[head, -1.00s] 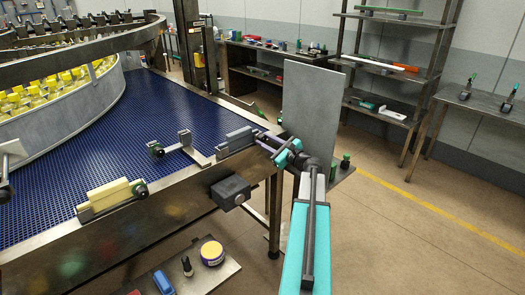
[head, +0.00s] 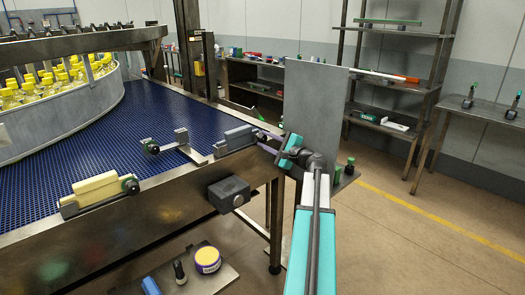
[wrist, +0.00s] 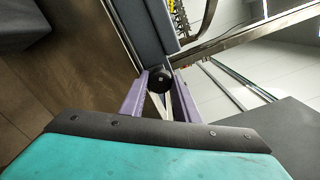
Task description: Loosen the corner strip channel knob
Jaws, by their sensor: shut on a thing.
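The corner strip (head: 236,137) is a grey-blue block in a metal channel on the conveyor's near edge, by the corner. It also shows in the wrist view (wrist: 151,28), running up from the knob. The channel's round black knob (wrist: 158,76) sits at the strip's end, between the purple fingers. My gripper (wrist: 160,78) is shut on this knob, one finger on each side. In the head view my gripper (head: 264,137) reaches in from the right at the strip's end, where the knob is hard to make out.
A cream strip (head: 97,187) with its own knob (head: 131,186) lies further left along the edge. A bracket (head: 181,139) stands on the blue belt (head: 110,135). A grey upright panel (head: 314,108) stands close behind my wrist. A dark box (head: 229,193) hangs below the rail.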

